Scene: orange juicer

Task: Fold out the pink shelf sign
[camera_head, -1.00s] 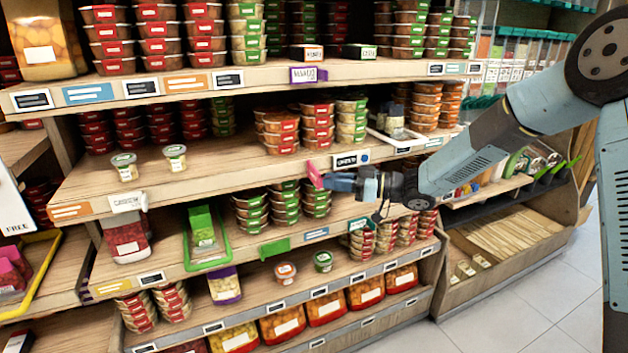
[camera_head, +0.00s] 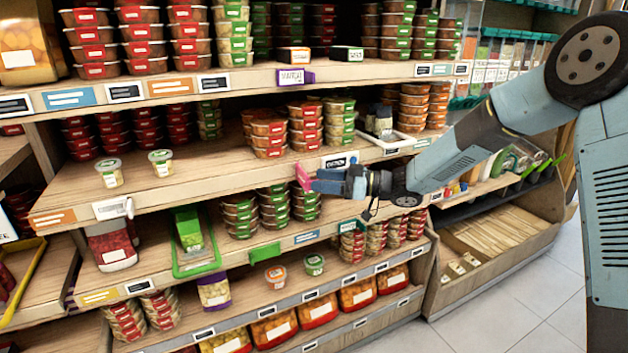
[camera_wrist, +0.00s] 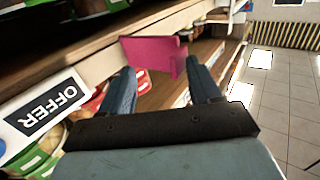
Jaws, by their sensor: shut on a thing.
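The pink shelf sign (camera_head: 303,177) is at the front edge of the middle shelf (camera_head: 225,181), just left of a black-and-white tag. In the wrist view the pink sign (camera_wrist: 150,53) is a flat panel with a bent flap on its right side, standing out from the shelf edge. My gripper (camera_head: 314,182) reaches in from the right and is shut on the sign. In the wrist view my gripper's two fingers (camera_wrist: 161,78) lie either side of the sign's right part. The exact contact at the fingertips is hard to see.
An "OFFER" tag (camera_wrist: 50,108) is close to the left finger in the wrist view. A green sign (camera_head: 265,253) and a purple sign (camera_head: 295,76) are on other shelf edges. Stacked tubs (camera_head: 268,138) stand behind on the shelf. The floor (camera_head: 505,300) at right is clear.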

